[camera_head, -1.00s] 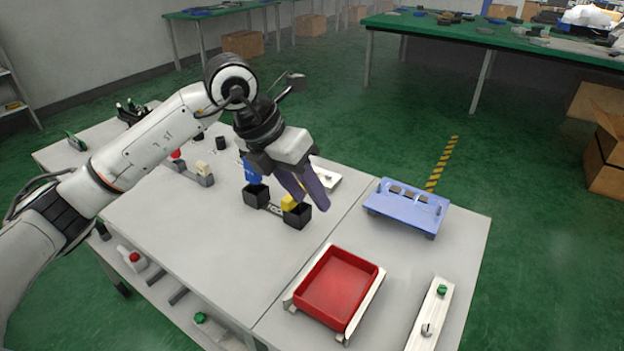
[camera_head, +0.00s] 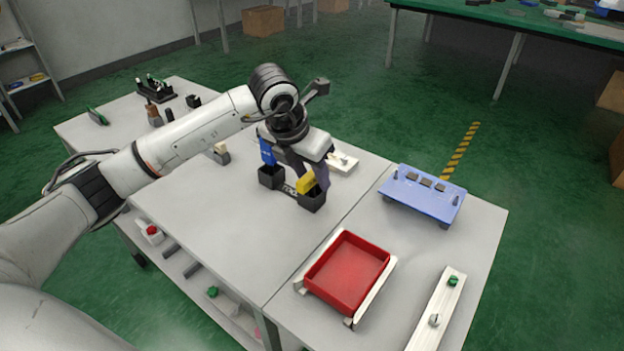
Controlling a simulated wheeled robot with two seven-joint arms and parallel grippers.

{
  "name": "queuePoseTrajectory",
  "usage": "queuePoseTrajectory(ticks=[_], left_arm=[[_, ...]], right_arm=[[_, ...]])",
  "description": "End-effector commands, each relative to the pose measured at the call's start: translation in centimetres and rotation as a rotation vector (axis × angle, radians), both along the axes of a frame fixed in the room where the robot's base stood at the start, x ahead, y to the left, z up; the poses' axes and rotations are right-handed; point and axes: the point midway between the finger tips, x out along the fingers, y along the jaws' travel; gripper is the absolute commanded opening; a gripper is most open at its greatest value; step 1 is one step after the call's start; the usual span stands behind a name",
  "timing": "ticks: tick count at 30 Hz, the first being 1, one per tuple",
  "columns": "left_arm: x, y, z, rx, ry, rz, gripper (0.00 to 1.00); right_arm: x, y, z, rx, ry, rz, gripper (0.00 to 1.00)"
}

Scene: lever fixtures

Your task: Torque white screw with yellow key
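The yellow key (camera_head: 305,183) stands in the right-hand cup of a black two-cup holder (camera_head: 291,193) on the table. A blue key (camera_head: 267,152) stands in the left-hand cup. My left gripper (camera_head: 308,170) points down at the yellow key. Its two dark purple fingers look apart, just behind and beside the key; whether they touch it I cannot tell. A whitish screw (camera_head: 434,320) stands on a long white plate (camera_head: 444,305) at the lower right, with a green screw (camera_head: 453,281) farther up the same plate. My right gripper is not in view.
A red tray (camera_head: 347,272) in a white frame lies between the holder and the screw plate. A blue fixture (camera_head: 423,197) stands behind it at the right. Another white fixture (camera_head: 343,164) is behind my gripper. The table front left of the tray is clear.

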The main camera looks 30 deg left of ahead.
Motion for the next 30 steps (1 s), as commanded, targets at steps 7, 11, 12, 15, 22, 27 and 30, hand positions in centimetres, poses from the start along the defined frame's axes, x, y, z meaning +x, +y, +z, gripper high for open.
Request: queuePoseTrajectory(ticks=[7,11,12,15,22,27,30], left_arm=[[0.2,-0.1,-0.5,0.000,-0.001,-0.001,0.39],[0.2,-0.1,-0.5,0.000,-0.001,-0.001,0.26],[0.2,-0.1,-0.5,0.000,-0.001,0.000,0.19],[0.2,-0.1,-0.5,0.000,-0.001,0.000,0.02],[0.2,-0.1,-0.4,-0.001,-0.002,0.000,0.00],[0.3,-0.1,0.7,-0.002,-0.005,0.000,0.00],[0.3,0.0,2.5,-0.001,-0.008,0.000,0.00]], right_arm=[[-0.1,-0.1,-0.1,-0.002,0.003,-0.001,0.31],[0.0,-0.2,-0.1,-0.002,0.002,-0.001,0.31],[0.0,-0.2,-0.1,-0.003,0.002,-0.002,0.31],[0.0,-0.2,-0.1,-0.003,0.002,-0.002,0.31],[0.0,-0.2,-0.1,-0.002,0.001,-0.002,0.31],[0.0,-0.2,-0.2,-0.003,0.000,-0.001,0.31],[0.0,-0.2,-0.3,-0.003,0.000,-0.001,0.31]])
